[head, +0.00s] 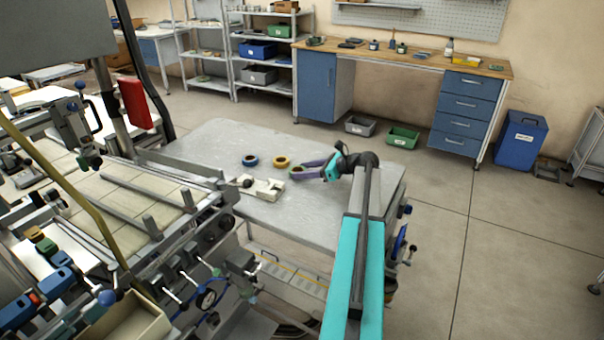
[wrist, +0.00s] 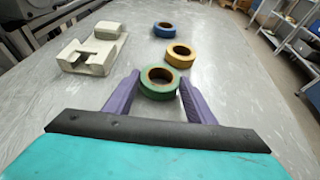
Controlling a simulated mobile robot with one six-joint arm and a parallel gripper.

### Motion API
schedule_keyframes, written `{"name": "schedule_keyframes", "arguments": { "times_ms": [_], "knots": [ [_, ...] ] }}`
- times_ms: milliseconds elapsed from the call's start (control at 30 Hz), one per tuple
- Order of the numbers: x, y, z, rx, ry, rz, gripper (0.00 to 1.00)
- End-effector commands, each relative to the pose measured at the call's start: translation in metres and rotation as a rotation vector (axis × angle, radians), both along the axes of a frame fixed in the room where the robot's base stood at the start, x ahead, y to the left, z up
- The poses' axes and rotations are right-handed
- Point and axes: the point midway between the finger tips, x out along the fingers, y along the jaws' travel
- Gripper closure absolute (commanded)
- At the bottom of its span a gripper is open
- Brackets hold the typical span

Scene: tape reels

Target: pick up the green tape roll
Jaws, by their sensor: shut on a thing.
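The green tape roll (wrist: 160,93) is between the two purple fingers of my gripper (wrist: 155,90) in the wrist view. My gripper is shut on it, one finger on each side. The roll's dark hollow core faces up. In the head view the green roll (head: 295,172) shows at the tips of my gripper (head: 301,170), low over the grey table (head: 228,135); I cannot tell whether it touches the table top.
A yellow tape roll (wrist: 180,55) lies just beyond the green one, and a blue tape roll (wrist: 164,30) lies farther off. A pale notched block (wrist: 90,55) lies at left. The right side of the table is clear.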

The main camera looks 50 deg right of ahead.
Motion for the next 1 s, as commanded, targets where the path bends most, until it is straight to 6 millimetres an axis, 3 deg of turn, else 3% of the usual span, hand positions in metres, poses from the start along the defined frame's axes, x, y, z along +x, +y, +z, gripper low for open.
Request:
{"name": "schedule_keyframes", "arguments": {
  "times_ms": [367, 1000],
  "knots": [
    [0.000, 0.000, 0.033, -0.002, -0.002, 0.001, 0.72],
    [-0.077, 0.049, 0.039, -0.001, 0.000, -0.002, 0.72]
  ]
}}
